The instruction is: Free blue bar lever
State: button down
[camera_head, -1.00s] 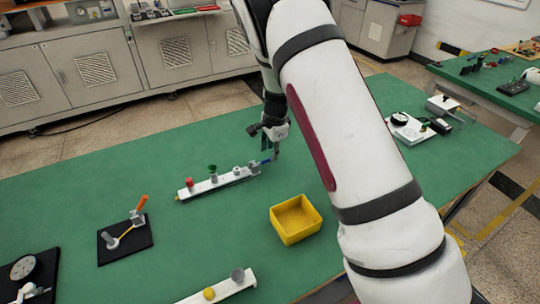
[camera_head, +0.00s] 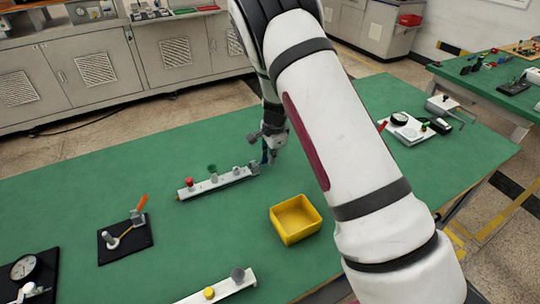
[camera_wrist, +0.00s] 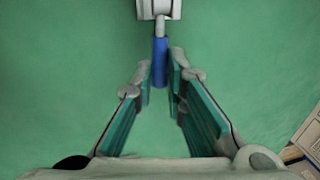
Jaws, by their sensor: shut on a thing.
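The white bar (camera_head: 218,184) lies on the green table with a red knob (camera_head: 189,182), a green cup-shaped part (camera_head: 212,170) and grey fittings along it. The blue lever (camera_head: 264,157) is at its right end. In the wrist view the blue lever (camera_wrist: 160,62) extends from a white-grey mount (camera_wrist: 158,8) towards me. My gripper (camera_head: 269,157) is at that right end. The wrist view shows its two fingers (camera_wrist: 161,77) closed in on either side of the blue lever's near part. The finger contact is partly hidden.
A yellow bin (camera_head: 296,219) stands just in front and right of the bar. A black plate (camera_head: 125,242) with an orange-handled lever is to the left. Another white bar (camera_head: 222,287) lies at the front edge. Table behind the bar is clear.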

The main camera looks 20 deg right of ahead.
aim_at(264, 161)
jog(key=shift+s+a+r+h+p, duration=0.1)
jog(key=shift+a+r+h+p, duration=0.2)
jog(key=shift+h, duration=0.25)
jog(key=shift+s+a+r+h+p, duration=0.15)
jog(key=shift+r+h, duration=0.15)
jog(key=shift+h, duration=0.25)
jog(key=h, duration=0.1)
jog(key=a+r+t+h, duration=0.1)
jog(key=h, duration=0.1)
jog(key=shift+r+n, duration=0.1)
jog(key=shift+n, duration=0.3)
jog(key=shift+s+a+r+t+h+b, duration=0.1)
jog(key=shift+a+r+t+h+b, duration=0.2)
jog(key=shift+h, duration=0.45)
jog(key=shift+w+a+r+t+h+b, duration=0.1)
jog(key=shift+a+h+b, duration=0.1)
jog(key=shift+a+h, duration=0.35)
jog(key=shift+s+a+r+t+h+b, duration=0.1)
jog(key=shift+a+r+t+h+b, duration=0.15)
jog(key=shift+h, duration=0.65)
jog(key=c, duration=1.6)
grip_release()
jog(key=shift+c, duration=0.2)
jog(key=v, duration=1.2)
